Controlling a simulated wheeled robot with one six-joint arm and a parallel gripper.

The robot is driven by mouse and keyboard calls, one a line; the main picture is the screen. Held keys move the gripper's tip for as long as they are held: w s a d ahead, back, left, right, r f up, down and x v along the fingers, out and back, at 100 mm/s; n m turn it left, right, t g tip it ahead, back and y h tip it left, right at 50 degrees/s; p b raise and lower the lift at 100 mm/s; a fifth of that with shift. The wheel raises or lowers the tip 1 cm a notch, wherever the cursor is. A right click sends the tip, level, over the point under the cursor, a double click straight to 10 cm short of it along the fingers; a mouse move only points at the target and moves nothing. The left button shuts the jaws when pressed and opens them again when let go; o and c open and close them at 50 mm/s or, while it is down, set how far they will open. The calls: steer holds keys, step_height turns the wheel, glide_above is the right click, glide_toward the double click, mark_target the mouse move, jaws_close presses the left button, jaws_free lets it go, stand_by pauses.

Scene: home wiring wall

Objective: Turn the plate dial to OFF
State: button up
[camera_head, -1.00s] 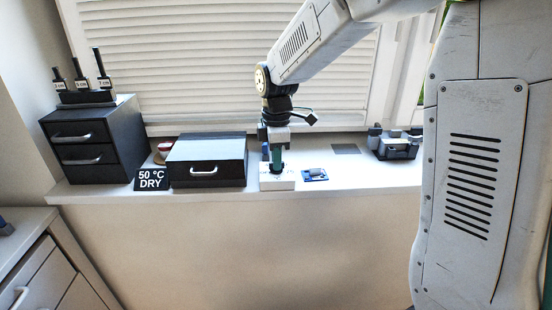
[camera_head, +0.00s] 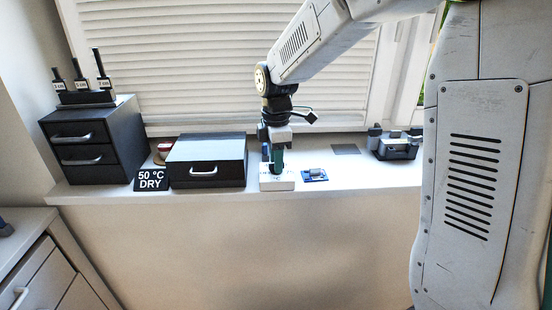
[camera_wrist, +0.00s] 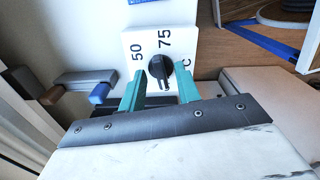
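The plate (camera_head: 277,185) is a small white block on the sill, below my gripper (camera_head: 276,166). In the wrist view the plate's face (camera_wrist: 135,40) carries the printed numbers 50 and 75, with a partly covered mark at its right edge. The round black dial (camera_wrist: 157,66) sits in its middle. No OFF mark shows. My gripper (camera_wrist: 160,82) has two teal fingers spread apart, one on each side of the dial's near part. A gap shows between them, and I see no firm contact with the dial.
A black case (camera_head: 206,152) and a "50 °C DRY" sign (camera_head: 152,180) stand left of the plate. A small blue board (camera_head: 314,175) lies close on its right. A black drawer unit (camera_head: 95,140) is at the far left, and a dark device (camera_head: 397,149) at the right.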

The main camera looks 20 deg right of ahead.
step_height(320, 180, up, 8)
steer(key=shift+f, duration=0.1)
stand_by(0.4)
stand_by(0.4)
steer(key=shift+s+f+m, duration=0.2)
steer(key=shift+m, duration=0.8)
steer(key=s+d+m+t, duration=0.1)
steer(key=s+d+m, duration=0.2)
steer(key=s+m, duration=1.1)
steer(key=s, duration=1.6)
steer(key=shift+s, duration=0.2)
